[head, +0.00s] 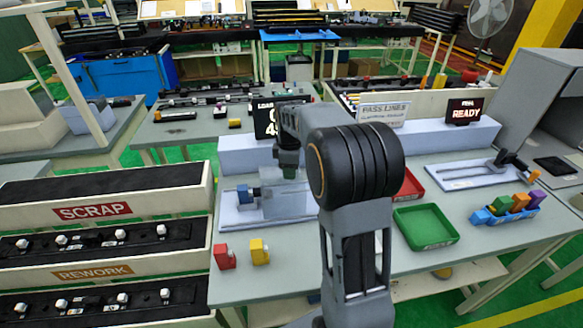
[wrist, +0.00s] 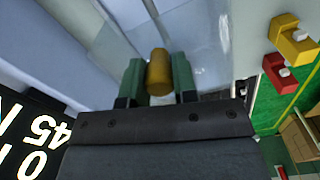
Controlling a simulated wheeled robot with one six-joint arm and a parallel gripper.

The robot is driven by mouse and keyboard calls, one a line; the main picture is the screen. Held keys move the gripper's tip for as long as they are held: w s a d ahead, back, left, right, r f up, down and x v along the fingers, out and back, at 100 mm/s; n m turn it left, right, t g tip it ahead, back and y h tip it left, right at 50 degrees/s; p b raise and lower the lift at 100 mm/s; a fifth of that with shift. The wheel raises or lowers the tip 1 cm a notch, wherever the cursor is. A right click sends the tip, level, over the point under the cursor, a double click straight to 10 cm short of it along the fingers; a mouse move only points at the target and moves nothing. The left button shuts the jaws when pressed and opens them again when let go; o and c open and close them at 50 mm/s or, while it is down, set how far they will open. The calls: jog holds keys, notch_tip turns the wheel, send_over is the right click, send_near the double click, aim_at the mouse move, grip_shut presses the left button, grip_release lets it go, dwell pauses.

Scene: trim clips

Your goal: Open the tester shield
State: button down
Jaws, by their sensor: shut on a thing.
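The tester (head: 240,213) stands on the grey bench, with a blue part at its left end. Its clear shield (head: 290,203) is see-through and hard to outline; how far it is open I cannot tell. My gripper (head: 288,162) is at the upper part of the tester, partly behind my own arm. In the wrist view, its green fingertips (wrist: 158,80) are shut on a brass-coloured cylindrical handle (wrist: 158,70). The handle lies against the clear, shiny surface of the shield (wrist: 200,30). The handle is hidden in the head view.
Red (head: 225,257) and yellow (head: 260,252) clips stand in front of the tester. A green tray (head: 425,226) and a red tray (head: 408,185) lie right of my arm. A blue holder with coloured clips (head: 505,213) is farther right. Scrap and rework bins (head: 95,210) stand left.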

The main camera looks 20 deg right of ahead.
jog(key=shift+w, duration=0.1)
jog(key=c, duration=0.9)
grip_release()
jog(key=shift+r, duration=0.1)
notch_tip(320, 180, up, 14)
jog(key=shift+f, duration=0.2)
